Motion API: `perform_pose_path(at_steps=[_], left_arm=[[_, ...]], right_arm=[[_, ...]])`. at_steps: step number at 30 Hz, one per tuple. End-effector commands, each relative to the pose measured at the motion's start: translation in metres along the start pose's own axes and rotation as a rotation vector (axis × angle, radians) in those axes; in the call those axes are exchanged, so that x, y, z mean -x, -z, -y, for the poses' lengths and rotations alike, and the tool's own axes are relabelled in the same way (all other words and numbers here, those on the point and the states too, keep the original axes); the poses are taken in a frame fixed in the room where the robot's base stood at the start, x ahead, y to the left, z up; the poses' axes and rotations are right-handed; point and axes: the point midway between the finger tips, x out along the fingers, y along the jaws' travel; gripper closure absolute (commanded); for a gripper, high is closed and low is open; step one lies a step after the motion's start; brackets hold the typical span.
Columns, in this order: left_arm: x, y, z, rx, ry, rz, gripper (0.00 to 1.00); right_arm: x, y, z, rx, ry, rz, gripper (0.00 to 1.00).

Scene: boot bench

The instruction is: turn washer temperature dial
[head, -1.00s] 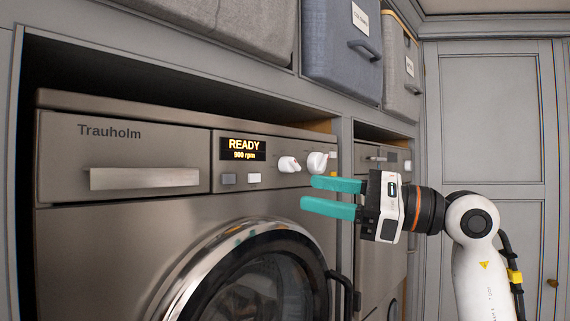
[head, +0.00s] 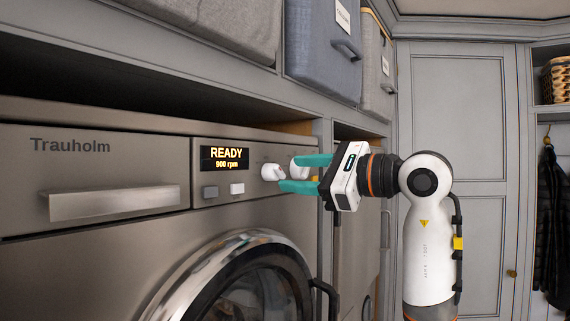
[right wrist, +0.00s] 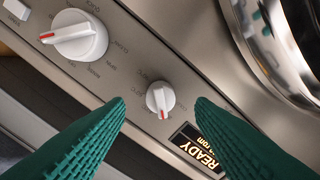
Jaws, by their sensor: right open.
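The washer's panel has two white dials beside a lit display (head: 224,158) reading READY, 900 rpm. The smaller dial (head: 271,172) is nearer the display; in the right wrist view it (right wrist: 160,97) has a red mark and sits between my fingertips in the picture. The larger dial (head: 298,168) is farther right, partly behind the upper finger; in the right wrist view it (right wrist: 75,38) lies upper left, outside the fingers. My right gripper (head: 287,174) is open and empty, close to the panel; contact is not visible. My left gripper is not in view.
Two buttons (head: 237,188) sit below the display, and a detergent drawer (head: 115,203) is at left. The round door (head: 245,280) and its dark handle (head: 325,297) are below the gripper. Storage bins (head: 325,45) stand on the shelf above. A second appliance stands at right.

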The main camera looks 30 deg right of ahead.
Motion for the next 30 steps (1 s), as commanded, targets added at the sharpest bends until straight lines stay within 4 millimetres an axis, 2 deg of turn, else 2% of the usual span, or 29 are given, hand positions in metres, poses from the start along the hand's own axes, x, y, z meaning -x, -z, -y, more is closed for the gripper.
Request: perform_pose_path(at_steps=[1,6,11,17,18,20,26,30], left_arm=[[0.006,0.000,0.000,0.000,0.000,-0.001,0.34],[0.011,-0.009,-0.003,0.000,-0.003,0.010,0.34],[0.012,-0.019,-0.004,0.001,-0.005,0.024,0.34],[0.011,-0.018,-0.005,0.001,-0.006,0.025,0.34],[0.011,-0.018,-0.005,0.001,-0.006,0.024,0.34],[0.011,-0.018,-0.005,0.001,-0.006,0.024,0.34],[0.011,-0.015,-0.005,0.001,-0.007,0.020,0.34],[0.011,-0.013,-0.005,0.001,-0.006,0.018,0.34]], right_arm=[[-0.009,0.002,-0.001,-0.002,0.004,0.000,0.50],[-0.028,0.001,0.000,-0.001,0.002,-0.002,0.50],[-0.034,0.000,0.000,0.000,0.000,0.000,0.50],[-0.034,0.000,0.001,0.000,0.000,0.000,0.50],[-0.034,0.000,0.001,0.000,0.000,0.000,0.52],[-0.034,0.000,0.001,0.000,0.000,0.000,0.62],[-0.034,0.000,0.001,0.000,0.001,0.000,0.95],[-0.034,0.000,0.001,-0.003,0.001,0.000,0.95]])
